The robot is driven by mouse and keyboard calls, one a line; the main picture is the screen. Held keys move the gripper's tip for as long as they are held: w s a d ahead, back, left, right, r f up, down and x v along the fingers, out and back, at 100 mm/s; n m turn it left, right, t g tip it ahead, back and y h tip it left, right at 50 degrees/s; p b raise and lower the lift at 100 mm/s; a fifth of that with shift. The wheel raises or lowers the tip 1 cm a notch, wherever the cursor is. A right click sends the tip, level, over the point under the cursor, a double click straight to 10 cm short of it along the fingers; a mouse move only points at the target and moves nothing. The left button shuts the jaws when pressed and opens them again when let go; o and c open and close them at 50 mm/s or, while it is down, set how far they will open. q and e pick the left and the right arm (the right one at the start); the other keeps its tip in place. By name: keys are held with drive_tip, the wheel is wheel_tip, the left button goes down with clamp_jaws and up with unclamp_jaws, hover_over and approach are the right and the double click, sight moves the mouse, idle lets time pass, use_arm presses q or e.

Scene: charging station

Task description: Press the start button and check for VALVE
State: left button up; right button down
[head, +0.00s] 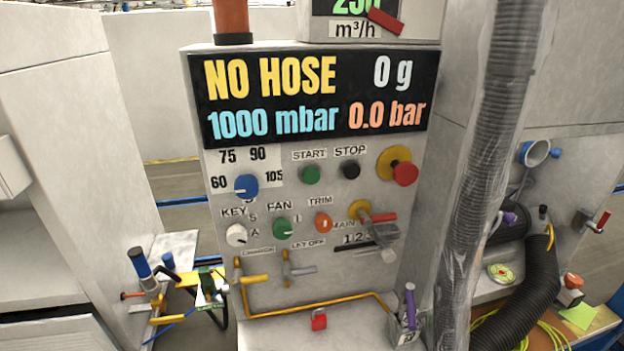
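The green start button (311,174) sits under the START label on the grey control panel (300,240). The black stop button (350,170) is just to its right. The display (315,92) above reads NO HOSE, 0 g, 1000 mbar and 0.0 bar. The word VALVE does not show on it. Neither of my grippers can be made out in the head view, and nothing covers the start button.
A red emergency button (405,174) on yellow, a blue dial (246,186) and several knobs share the panel. A thick grey hose (480,150) hangs at the right. A black hose (535,290) lies on the right bench. Fittings with a blue handle (139,262) stand at lower left.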

use_arm(q)
clamp_jaws()
idle(0.4)
idle(1.4)
